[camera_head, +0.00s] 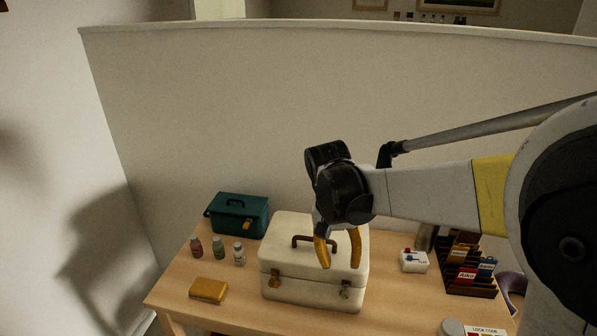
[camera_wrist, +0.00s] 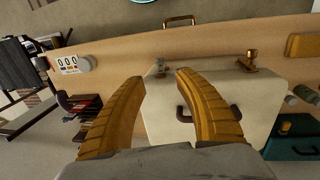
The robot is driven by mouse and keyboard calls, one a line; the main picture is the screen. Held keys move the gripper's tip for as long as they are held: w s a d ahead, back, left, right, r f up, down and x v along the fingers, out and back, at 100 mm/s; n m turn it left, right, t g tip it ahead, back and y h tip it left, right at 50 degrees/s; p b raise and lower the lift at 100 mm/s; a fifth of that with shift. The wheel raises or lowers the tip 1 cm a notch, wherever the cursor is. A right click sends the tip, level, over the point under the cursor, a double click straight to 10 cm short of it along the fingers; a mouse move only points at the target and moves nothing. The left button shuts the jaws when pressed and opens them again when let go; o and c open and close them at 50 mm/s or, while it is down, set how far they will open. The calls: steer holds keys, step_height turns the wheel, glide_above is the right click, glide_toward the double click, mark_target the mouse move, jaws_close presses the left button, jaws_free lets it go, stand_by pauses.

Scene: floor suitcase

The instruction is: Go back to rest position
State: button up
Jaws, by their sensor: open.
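My gripper (camera_head: 338,249) is open and empty, pointing down above the white suitcase (camera_head: 290,289), which stands closed on the wooden table. Both yellow fingers also show in the wrist view (camera_wrist: 160,80), spread apart with the suitcase (camera_wrist: 252,92) behind them. The suitcase has a dark handle (camera_head: 300,240) on its lid, a brass latch (camera_head: 274,279) at the front left and another latch (camera_head: 345,289) at the front right. In the head view the fingers cover part of the lid. I cannot tell how far above the lid they are.
A teal box (camera_head: 240,214), several small bottles (camera_head: 218,247) and a yellow block (camera_head: 208,290) are on the left of the table. A small white box (camera_head: 414,261) and a dark rack (camera_head: 467,270) with colored cards are on the right. A wall (camera_head: 260,120) rises behind the table.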

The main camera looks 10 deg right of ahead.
steer(key=s+d+r+n+t+y, duration=0.1)
steer(key=s+r+t, duration=0.1)
steer(key=s, duration=0.5)
steer(key=s+d+r+n+t, duration=0.2)
steer(key=s+r+t, duration=0.1)
steer(key=s+t, duration=0.2)
steer(key=shift+s+r+t+y, duration=0.3)
steer(key=shift+s+y, duration=0.1)
steer(key=shift+s, duration=0.55)
steer(key=shift+d, duration=0.1)
